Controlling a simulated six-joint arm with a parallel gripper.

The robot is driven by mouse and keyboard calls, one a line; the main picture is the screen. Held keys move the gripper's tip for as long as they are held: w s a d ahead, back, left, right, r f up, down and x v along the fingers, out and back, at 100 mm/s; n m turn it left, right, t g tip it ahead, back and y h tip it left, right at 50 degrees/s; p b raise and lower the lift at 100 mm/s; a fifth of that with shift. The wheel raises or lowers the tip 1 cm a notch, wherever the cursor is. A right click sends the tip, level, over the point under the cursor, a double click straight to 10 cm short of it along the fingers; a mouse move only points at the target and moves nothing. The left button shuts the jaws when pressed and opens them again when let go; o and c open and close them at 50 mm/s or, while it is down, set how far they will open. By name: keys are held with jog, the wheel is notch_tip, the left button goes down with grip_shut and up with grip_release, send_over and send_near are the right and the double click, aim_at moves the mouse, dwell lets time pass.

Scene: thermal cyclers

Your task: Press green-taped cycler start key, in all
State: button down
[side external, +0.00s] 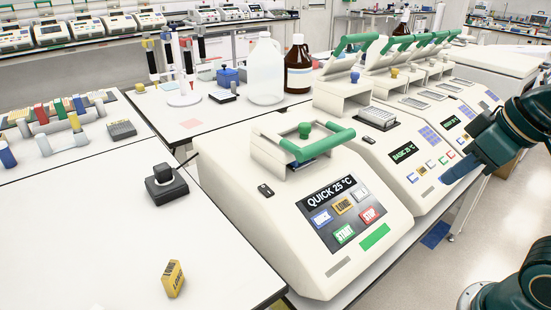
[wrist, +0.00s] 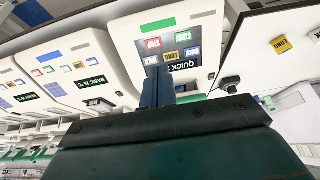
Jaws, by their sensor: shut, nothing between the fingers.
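The nearest white cycler (side external: 300,215) has a strip of green tape (side external: 375,236) on its front edge. Its display (side external: 330,193) reads QUICK 25 °C. The green START key (side external: 343,234) sits lower left on its panel, beside the red STOP key (side external: 368,214). The lid with its green handle (side external: 318,145) is at the top. My gripper (side external: 452,174) is shut and empty, to the right of this cycler and apart from its keys. In the wrist view the blue fingers (wrist: 157,88) cross in front of the cycler's panel; the START key (wrist: 193,31) is uncovered and the tape (wrist: 158,25) shows beyond.
A second cycler (side external: 405,153) reading BASIC 25 °C stands beside it, with more cyclers in a row behind. Bottles stand behind.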

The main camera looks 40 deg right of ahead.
jog(key=w+a+f+g+y, duration=0.5)
jog(key=w+f+g+y, duration=0.1)
jog(key=w+f, duration=0.3)
jog(key=shift+w+a+f+n+g, duration=0.15)
jog(key=shift+w+a+n+g, duration=0.2)
jog(key=shift+g, duration=0.25)
dwell(0.3)
jog(key=shift+a, duration=0.1)
jog(key=shift+w+f, duration=0.1)
jog(key=shift+f, duration=0.1)
dwell(0.3)
send_near(343, 243)
jog(key=shift+s+x, duration=0.15)
jog(key=shift+x, duration=0.95)
jog(key=shift+s+x, duration=0.1)
jog(key=shift+x, duration=1)
jog(key=shift+a, duration=0.1)
dwell(0.7)
jog(key=shift+w+f, duration=0.2)
jog(key=shift+f, duration=0.1)
